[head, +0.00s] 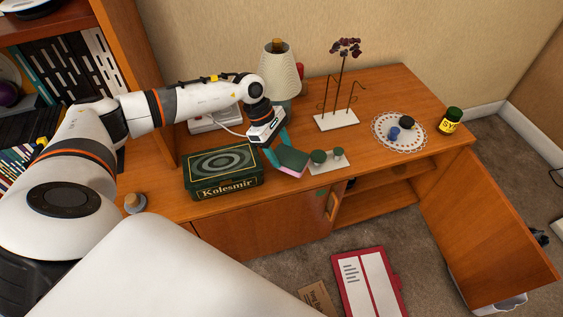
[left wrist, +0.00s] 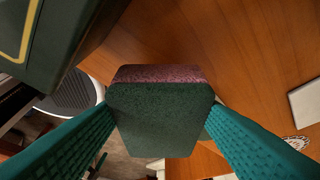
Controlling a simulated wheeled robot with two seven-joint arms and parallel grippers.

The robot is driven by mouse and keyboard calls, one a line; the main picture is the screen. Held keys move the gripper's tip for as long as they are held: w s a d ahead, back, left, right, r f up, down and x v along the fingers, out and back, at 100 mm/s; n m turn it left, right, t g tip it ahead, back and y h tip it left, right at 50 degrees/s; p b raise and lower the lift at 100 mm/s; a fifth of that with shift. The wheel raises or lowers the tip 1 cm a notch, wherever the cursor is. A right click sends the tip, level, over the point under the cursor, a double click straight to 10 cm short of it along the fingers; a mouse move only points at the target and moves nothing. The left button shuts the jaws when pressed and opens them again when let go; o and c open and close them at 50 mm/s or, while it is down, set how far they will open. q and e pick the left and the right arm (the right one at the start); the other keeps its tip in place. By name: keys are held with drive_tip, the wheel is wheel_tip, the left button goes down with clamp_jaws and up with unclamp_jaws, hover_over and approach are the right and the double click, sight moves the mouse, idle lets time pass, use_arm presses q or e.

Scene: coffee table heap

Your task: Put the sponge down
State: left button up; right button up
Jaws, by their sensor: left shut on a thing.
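The sponge (head: 293,161), dark green with a pink layer, is held between the teal fingers of my left gripper (head: 279,149). In the left wrist view the sponge (left wrist: 160,120) fills the middle, with a finger on either side. It is near the front edge of the wooden cabinet top (head: 300,106), between the green tin and a small white board. I cannot tell whether it touches the wood. My right gripper is not in view.
The green tin (head: 222,172) stands just left of the sponge; the white board with green knobs (head: 328,160) is just right. A lamp (head: 279,75), flower stand (head: 337,120), doily (head: 399,145) and jar (head: 450,121) stand farther back and right. A cabinet door (head: 485,230) hangs open.

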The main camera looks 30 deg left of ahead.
sight(280, 159)
use_arm(q)
wheel_tip(280, 159, down, 4)
drive_tip(key=shift+f+b, duration=0.15)
drive_tip(key=shift+b, duration=0.15)
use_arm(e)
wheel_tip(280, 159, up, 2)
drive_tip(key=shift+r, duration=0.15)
use_arm(q)
drive_tip(key=o, duration=0.6)
drive_tip(key=shift+o, duration=0.2)
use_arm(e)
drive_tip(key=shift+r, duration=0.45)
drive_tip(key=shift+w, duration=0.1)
use_arm(q)
drive_tip(key=p+v, duration=0.1)
drive_tip(key=v, duration=1.1)
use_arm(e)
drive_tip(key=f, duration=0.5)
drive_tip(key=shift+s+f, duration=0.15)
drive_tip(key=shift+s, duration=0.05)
